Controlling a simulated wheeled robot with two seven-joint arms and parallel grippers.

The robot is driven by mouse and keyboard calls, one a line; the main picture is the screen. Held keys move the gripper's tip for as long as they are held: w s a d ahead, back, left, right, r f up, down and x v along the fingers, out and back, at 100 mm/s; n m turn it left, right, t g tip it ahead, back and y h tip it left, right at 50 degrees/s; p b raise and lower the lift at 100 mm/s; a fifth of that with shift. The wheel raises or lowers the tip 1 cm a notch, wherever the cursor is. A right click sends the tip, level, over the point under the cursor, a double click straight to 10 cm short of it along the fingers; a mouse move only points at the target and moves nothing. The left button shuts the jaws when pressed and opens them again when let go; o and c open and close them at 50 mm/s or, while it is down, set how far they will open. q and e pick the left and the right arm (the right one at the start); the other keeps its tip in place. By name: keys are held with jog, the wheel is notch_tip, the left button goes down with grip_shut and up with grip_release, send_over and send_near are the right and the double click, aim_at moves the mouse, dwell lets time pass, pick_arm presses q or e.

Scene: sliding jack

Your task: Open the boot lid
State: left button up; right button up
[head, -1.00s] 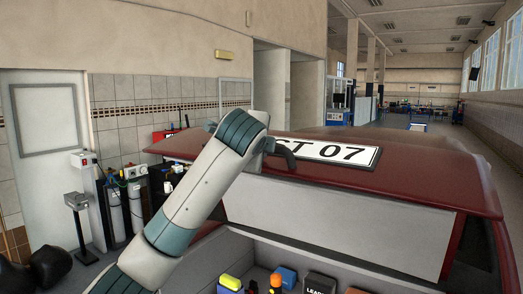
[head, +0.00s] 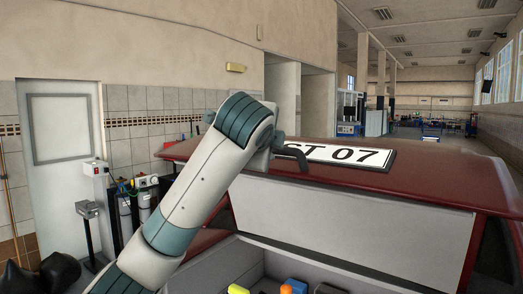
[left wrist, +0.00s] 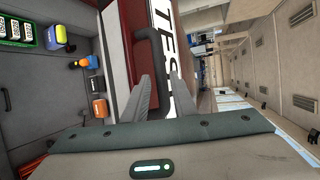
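The red boot lid (head: 440,170) is raised. Its pale inner panel (head: 350,215) faces me above the open boot. A white number plate (head: 340,155) ending in "07" sits on it; the plate also shows in the left wrist view (left wrist: 166,45). A dark bar handle (left wrist: 150,45) stands on the lid beside the plate. My left gripper (left wrist: 161,72) has one finger on each side of the handle, with the bar filling the gap between them. In the head view my left wrist hides the fingers and most of the handle. My right gripper is in neither view.
The boot holds a yellow item (head: 238,289), a blue-and-orange item (head: 293,286) and other goods. A grey post stand (head: 88,215) and gas cylinders (head: 145,205) stand to the left by the tiled wall. Open workshop floor lies far behind the car.

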pick_arm(q)
jog(key=b+v, duration=0.4)
jog(key=v, duration=0.7)
jog(key=shift+b, duration=0.35)
